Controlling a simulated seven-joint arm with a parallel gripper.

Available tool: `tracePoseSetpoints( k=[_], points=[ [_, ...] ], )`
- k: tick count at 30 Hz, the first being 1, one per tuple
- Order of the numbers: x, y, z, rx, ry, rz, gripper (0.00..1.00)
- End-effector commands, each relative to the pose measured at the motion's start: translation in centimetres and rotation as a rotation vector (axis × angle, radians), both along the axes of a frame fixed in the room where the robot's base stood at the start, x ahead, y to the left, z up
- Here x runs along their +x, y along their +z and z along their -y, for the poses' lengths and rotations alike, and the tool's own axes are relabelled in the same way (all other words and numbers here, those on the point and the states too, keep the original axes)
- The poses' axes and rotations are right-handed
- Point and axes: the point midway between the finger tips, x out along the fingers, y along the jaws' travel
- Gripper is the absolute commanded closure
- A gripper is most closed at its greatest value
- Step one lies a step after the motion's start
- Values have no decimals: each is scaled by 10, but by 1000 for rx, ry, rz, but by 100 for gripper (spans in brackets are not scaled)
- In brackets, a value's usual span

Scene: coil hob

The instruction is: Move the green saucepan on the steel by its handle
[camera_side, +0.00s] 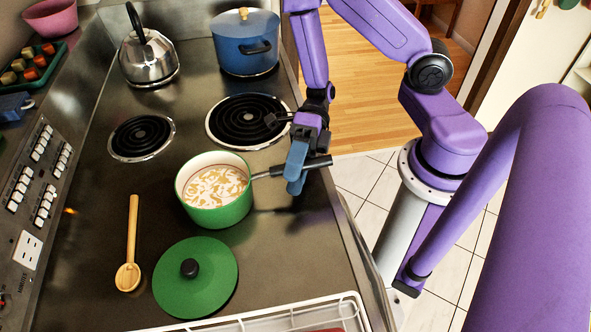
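The green saucepan (222,212) stands upright on the bare steel of the hob, below the two coil burners. It is cream inside and holds a pale liquid with tan patches. Its dark handle (321,162) points right, towards the hob's right edge. My gripper (296,180) is at the handle from above, with a blue-grey finger crossing in front of its middle. The other finger is mostly hidden, so I cannot tell whether the fingers are closed on it.
A green lid (196,278) and a wooden spoon (131,245) lie on the steel near the pan. Empty coil burners (142,137) (245,119) lie behind it. A kettle (149,60) and blue pot (246,45) stand farther back. A white rack (290,318) is in front.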

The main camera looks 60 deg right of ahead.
Motion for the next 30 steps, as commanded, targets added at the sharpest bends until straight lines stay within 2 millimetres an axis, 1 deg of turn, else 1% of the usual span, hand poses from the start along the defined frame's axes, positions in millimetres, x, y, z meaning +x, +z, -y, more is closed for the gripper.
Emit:
tracePoseSetpoints(
  k=[4,8,21,25,30],
  points=[
    [0,2,1,0,-1,0,48],
    [6,5,12,2,-6,1,48],
    [27,21,82,2,-6,2,48],
    [32,25,98,3,-5,1,48],
    [34,28,109,2,4,4,48]
  ],
)
